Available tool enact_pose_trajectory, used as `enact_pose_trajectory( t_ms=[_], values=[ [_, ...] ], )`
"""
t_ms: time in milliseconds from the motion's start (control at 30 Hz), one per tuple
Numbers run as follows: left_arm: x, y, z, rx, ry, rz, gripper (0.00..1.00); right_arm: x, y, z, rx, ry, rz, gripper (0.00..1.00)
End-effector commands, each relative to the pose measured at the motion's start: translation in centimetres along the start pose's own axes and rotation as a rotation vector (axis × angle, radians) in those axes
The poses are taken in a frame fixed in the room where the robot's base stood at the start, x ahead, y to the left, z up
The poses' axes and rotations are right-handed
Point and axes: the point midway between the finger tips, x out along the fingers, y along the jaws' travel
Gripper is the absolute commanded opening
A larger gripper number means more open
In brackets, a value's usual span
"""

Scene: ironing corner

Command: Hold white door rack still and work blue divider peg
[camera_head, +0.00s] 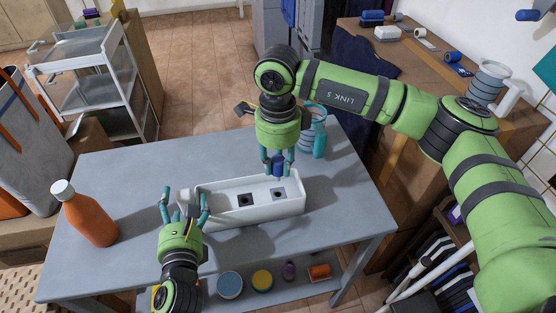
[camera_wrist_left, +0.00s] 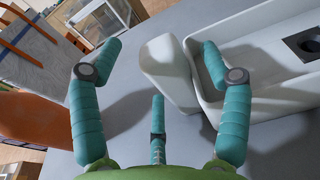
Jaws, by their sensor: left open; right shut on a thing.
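The white door rack (camera_head: 255,216) lies on the grey table, a long trough with two dark square holes in its floor. My left gripper (camera_head: 184,192) is open at the rack's left end. In the left wrist view, a white end part of the rack (camera_wrist_left: 170,72) stands between its spread fingers; the right finger overlaps the trough wall, and contact cannot be told. My right gripper (camera_head: 278,157) points down, shut on the blue divider peg (camera_head: 279,168), near the rack's back wall and above the right hole's side. The peg's lower end is partly hidden.
An orange bottle (camera_head: 90,215) with a white cap stands at the table's left. A grey-and-teal cup-like thing (camera_head: 312,130) stands behind my right gripper. Several small items sit on the shelf below. The grey table top (camera_head: 335,195) is clear to the right.

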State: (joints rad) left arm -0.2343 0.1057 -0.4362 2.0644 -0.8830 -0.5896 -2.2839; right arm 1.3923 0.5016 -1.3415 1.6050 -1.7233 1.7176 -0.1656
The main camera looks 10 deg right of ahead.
Motion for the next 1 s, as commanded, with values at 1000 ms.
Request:
enact_pose_trajectory(
  t_ms=[1000],
  values=[
    [-1.1, 0.0, 7.5, 0.002, -0.001, -0.001, 0.77, -8.7, 0.0, 0.0, 0.0, 0.0, 0.0, 0.0]
  ],
)
